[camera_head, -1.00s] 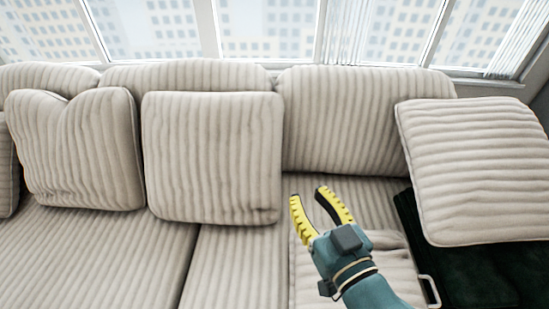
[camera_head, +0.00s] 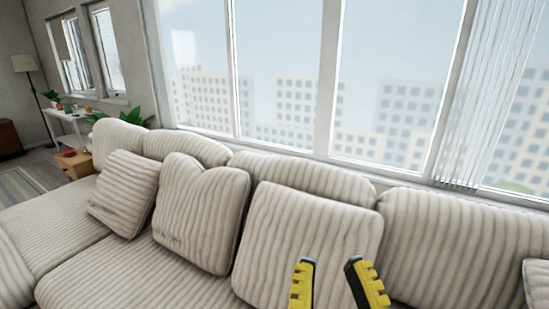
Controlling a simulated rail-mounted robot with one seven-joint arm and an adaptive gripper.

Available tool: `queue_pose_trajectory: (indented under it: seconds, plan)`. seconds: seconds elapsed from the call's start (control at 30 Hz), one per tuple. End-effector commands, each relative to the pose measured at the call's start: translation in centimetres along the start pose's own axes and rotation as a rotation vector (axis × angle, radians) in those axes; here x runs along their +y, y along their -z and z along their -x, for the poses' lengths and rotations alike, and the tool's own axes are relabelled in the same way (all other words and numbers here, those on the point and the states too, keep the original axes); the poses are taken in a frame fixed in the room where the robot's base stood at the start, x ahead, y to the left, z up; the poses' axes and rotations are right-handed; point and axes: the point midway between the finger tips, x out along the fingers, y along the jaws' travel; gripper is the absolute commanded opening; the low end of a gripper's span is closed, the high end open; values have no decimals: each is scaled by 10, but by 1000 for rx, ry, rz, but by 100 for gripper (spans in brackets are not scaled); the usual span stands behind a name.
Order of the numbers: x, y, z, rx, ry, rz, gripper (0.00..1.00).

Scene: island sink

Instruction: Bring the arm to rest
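My gripper (camera_head: 334,281) shows at the bottom of the head view, right of the middle. Only its two yellow-and-black fingers are in view; the wrist and arm are below the frame edge. The fingers are apart with nothing between them. They appear in front of the lower right part of a square striped cushion (camera_head: 310,238); I cannot tell how far they are from it.
A beige striped sofa (camera_head: 130,275) fills the lower view, with several loose cushions, one heart-shaped (camera_head: 200,212). Tall windows (camera_head: 285,75) stand behind it. A wooden side table (camera_head: 75,162), a white table (camera_head: 66,117) and a floor lamp (camera_head: 27,66) are at left.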

Motion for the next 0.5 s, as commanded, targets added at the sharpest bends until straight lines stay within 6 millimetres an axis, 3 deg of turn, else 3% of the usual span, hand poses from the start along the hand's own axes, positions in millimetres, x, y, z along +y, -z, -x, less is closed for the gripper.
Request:
queue_pose_trajectory:
  seconds: [0.03,0.5]
  plan:
    - [0,47,-18,1,0,0,33]
    - [1,241,-91,0,-1,-6,33]
